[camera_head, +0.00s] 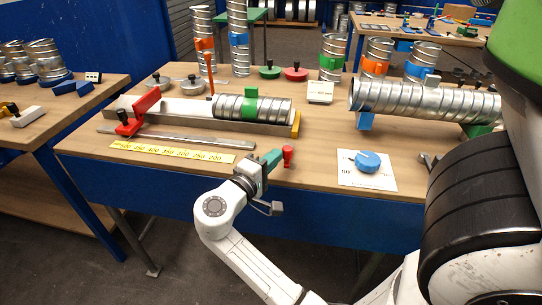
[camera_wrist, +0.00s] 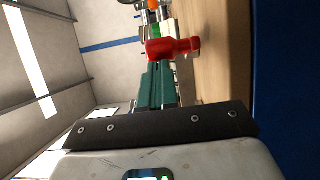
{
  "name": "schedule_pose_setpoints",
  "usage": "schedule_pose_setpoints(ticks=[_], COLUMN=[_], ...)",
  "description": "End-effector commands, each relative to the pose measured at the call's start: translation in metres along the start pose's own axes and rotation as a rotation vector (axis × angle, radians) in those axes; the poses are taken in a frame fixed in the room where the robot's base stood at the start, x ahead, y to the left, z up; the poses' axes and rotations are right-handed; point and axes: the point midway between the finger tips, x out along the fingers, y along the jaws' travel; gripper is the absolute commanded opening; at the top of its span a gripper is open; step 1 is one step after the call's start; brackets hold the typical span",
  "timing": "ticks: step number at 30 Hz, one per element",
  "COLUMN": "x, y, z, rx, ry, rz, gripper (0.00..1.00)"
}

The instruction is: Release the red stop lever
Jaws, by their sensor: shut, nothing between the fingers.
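A red stop lever (camera_head: 143,104) stands tilted at the left end of the long metal trough (camera_head: 255,127), with a dark red base beside it. A smaller red upright piece (camera_head: 288,156) stands near the table's front edge; I cannot tell whether it is also a lever. My gripper (camera_head: 277,157) has teal fingers, shut and empty, with tips right beside this small red piece. The wrist view shows the fingertips (camera_wrist: 158,68) close to the red piece (camera_wrist: 173,48); contact is unclear.
A ribbed duct with a green band (camera_head: 251,105) lies in the trough. A yellow number strip (camera_head: 172,152) lies in front. A blue knob on a white card (camera_head: 347,181) sits right of my gripper. A larger spiral duct (camera_head: 420,101) lies at the right.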

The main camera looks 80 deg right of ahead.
Motion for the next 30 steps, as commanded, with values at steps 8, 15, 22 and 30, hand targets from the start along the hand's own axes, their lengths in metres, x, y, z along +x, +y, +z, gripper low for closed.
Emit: schedule_pose_setpoints(ticks=[8,15,22,30], x=[0.007,0.021,0.037,0.054], y=[0.002,-0.001,-0.001,0.000], z=[0.021,0.043,0.059,0.070], rx=[-0.005,-0.005,-0.004,0.001], ry=[0.226,0.453,0.661,0.715], rz=[0.001,0.001,0.001,0.001], gripper=[0.00,0.00,0.00,0.00])
